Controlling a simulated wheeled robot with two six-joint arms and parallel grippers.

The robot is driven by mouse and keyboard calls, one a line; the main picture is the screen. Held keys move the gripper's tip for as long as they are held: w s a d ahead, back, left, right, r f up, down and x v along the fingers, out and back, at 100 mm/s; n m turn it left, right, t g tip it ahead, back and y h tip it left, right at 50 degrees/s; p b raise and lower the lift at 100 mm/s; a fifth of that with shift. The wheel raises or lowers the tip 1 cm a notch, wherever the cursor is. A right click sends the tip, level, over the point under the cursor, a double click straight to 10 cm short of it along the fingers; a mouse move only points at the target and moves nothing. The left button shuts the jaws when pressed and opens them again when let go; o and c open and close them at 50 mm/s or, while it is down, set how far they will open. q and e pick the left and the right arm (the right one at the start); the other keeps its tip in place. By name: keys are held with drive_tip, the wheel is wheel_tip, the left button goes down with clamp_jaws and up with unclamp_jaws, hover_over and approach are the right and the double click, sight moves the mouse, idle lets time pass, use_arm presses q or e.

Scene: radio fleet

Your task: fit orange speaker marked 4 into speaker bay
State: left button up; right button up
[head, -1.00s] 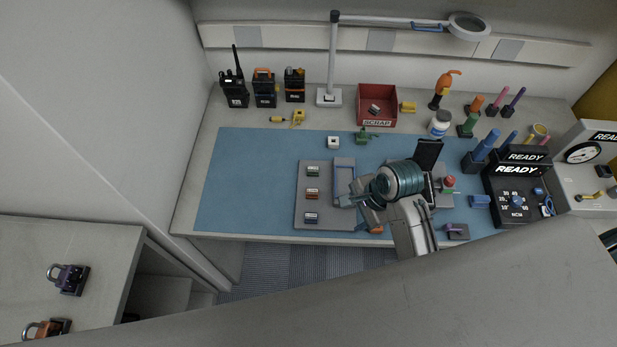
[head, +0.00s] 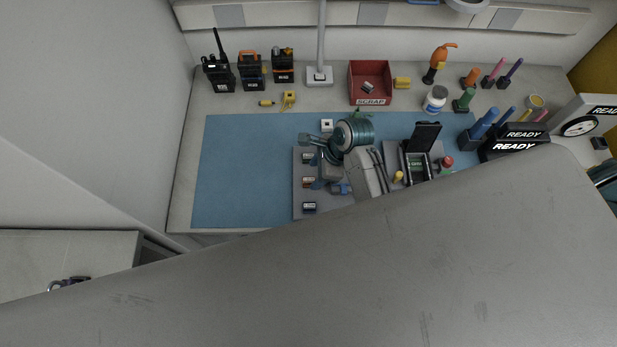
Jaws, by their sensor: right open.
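A small block with an orange-brown face (head: 308,182) lies in the middle of a column of three on the grey tray (head: 300,195); it may be the orange speaker, but its number is too small to read. My right gripper (head: 317,164) is open over the tray, beside that column, with its teal fingers close to the upper and middle blocks. I see nothing held in it. I cannot make out the speaker bay; my right arm covers part of the tray. My left gripper is not in view.
An open black case (head: 419,160) stands right of my arm. A red scrap bin (head: 370,85) and several radios (head: 250,70) stand along the back. The left of the blue mat (head: 240,170) is clear. A large grey surface hides the lower right of the view.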

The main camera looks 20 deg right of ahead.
sight(309, 179)
drive_tip(key=p+x, duration=0.1)
drive_tip(key=x, duration=0.2)
drive_tip(key=shift+a+f, duration=0.15)
drive_tip(key=shift+f, duration=0.15)
drive_tip(key=shift+c, duration=0.6)
drive_tip(key=c, duration=0.9)
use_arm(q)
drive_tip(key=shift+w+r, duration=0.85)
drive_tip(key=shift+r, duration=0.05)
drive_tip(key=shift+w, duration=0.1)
use_arm(e)
drive_tip(key=shift+w+r, duration=0.1)
drive_tip(key=shift+r, duration=0.05)
